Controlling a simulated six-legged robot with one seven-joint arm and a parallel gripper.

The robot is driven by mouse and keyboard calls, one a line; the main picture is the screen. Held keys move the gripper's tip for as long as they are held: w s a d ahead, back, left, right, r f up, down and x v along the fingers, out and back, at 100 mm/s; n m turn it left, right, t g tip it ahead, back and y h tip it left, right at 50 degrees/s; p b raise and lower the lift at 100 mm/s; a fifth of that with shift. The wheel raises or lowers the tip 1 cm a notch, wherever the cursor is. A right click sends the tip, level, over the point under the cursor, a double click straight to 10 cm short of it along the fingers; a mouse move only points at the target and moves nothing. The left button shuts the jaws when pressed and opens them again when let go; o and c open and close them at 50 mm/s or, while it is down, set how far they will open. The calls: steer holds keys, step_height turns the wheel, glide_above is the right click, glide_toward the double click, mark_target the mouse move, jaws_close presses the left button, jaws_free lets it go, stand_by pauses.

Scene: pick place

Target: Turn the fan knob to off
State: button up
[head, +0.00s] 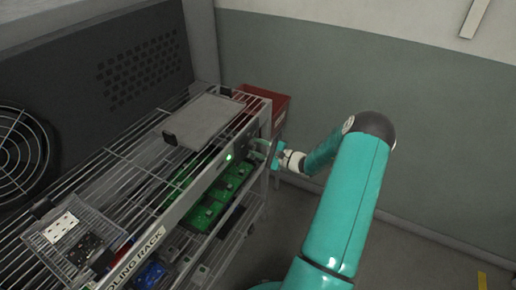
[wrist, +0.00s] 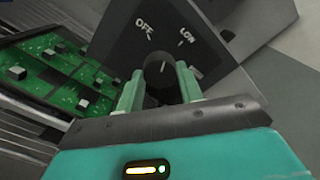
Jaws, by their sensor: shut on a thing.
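The fan knob (wrist: 158,72) is a dark round knob with a pale pointer line, on a dark panel (wrist: 135,50) in the wrist view. The labels OFF (wrist: 145,27) and LOW (wrist: 187,35) stand above it, OFF on the left and LOW on the right. The pointer line leans slightly right of upright, between the two labels. My gripper (wrist: 158,85) has its two green fingers on either side of the knob and is shut on it. In the head view my gripper (head: 262,148) is at the right end of the rack, and the knob is too small to make out.
The wire cooling rack (head: 110,165) carries green circuit boards (head: 222,190), a grey tray (head: 203,120) and a clear bin (head: 78,235). A green light (head: 229,157) glows on its front rail. A red bin (head: 268,100) stands behind. A round fan grille (head: 20,155) is at the left.

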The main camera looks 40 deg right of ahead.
steer(key=n, duration=0.3)
steer(key=shift+n, duration=0.4)
steer(key=shift+s+n, duration=0.1)
steer(key=shift+n, duration=1.6)
steer(key=o, duration=1)
steer(key=v, duration=1.3)
steer(key=shift+s+d+r, duration=0.1)
steer(key=shift+s, duration=0.25)
